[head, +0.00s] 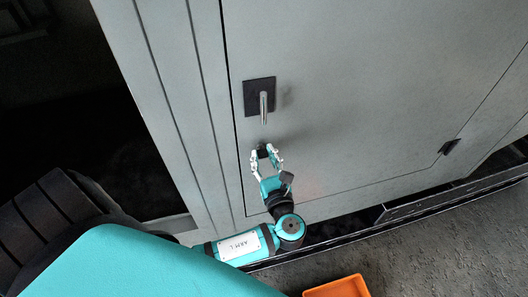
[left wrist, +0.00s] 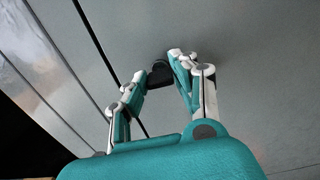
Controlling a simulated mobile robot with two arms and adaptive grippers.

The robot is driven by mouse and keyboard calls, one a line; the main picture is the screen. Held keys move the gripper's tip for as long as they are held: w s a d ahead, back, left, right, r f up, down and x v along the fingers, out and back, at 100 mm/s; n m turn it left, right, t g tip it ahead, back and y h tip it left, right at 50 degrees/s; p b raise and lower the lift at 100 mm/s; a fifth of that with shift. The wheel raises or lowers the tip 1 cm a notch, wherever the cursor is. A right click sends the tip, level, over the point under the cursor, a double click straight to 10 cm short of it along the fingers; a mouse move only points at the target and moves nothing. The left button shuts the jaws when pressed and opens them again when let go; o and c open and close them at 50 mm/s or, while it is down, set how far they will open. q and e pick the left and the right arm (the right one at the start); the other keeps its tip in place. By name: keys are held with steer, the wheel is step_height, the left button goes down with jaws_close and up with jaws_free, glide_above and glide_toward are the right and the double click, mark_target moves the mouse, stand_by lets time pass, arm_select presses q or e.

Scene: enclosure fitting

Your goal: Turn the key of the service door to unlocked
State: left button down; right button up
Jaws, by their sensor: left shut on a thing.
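The service door (head: 380,70) is a large grey panel and looks shut. Below its handle (head: 264,108), which sits on a dark plate, is a small black key (head: 263,151). My left gripper (head: 265,157) reaches up to the door with its fingers on either side of the key. In the left wrist view the fingers (left wrist: 160,73) close around the black key head (left wrist: 160,75), which stands against the grey door. The lock behind the key is mostly hidden by it and the fingers. My right gripper does not show.
An orange bin (head: 337,288) stands on the floor at the bottom. A dark latch or hinge (head: 449,146) sits at the door's lower right. A dark open space lies left of the enclosure. The grey floor at lower right is clear.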

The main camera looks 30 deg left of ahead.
arm_select(q)
steer(key=shift+f+n, duration=0.1)
steer(key=shift+n, duration=0.2)
steer(key=n+b, duration=0.2)
steer(key=n, duration=0.2)
steer(key=shift+f+n, duration=0.15)
steer(key=shift+n, duration=0.15)
steer(key=n+b, duration=0.3)
steer(key=shift+n, duration=0.4)
steer(key=n+b, duration=0.5)
steer(key=shift+f, duration=0.1)
steer(key=shift+r+n+b, duration=0.2)
steer(key=shift+n+b, duration=1.7)
steer(key=shift+n, duration=0.1)
steer(key=c, duration=1)
jaws_free()
steer(key=shift+c, duration=0.2)
steer(key=shift+r, duration=0.1)
